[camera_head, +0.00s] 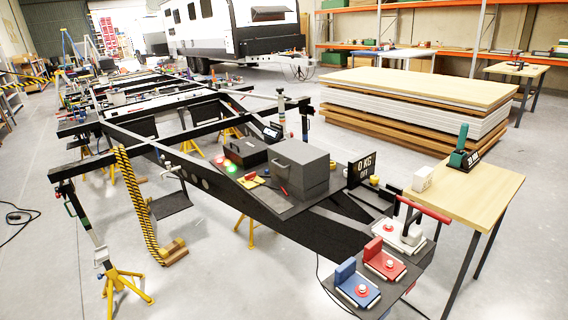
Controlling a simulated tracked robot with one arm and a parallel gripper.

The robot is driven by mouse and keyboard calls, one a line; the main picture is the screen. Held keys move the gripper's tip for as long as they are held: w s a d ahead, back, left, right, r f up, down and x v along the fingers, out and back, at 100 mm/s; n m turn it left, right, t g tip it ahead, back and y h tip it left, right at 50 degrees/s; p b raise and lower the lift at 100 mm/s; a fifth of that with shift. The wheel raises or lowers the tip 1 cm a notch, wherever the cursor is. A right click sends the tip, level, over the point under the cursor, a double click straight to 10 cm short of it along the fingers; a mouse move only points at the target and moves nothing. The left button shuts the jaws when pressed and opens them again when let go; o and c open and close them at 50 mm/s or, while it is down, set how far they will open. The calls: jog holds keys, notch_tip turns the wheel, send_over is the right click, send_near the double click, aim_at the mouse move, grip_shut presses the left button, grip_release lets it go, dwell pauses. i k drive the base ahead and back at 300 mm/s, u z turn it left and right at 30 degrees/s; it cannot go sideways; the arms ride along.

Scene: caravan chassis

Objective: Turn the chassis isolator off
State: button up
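The black caravan chassis (300,222) runs from the far left to its narrow front end at the lower right. On its front deck is a small yellow plate (250,181) with red and dark parts, beside a glowing green light (231,168). This may be the isolator, but it is too small to tell, and I cannot read its switch position. A grey box (298,169) and a black case (245,151) stand close by. A black sign (362,168) reads "0 KG" and "OFF". My gripper does not show in this view.
Red (384,260) and blue (357,288) units sit at the chassis front end. A wooden table (470,190) stands at right. Yellow stands (122,285) and a yellow coiled cable (132,200) are at left. Stacked panels (410,115) lie behind. Open floor shows at lower left.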

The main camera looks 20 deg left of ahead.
aim_at(251, 176)
jog(key=u, duration=0.25)
jog(key=i, duration=1.25)
jog(key=u, duration=0.95)
jog(key=i, duration=2.05)
jog(key=z, duration=0.75)
jog(key=i, duration=0.35)
jog(key=z, duration=0.35)
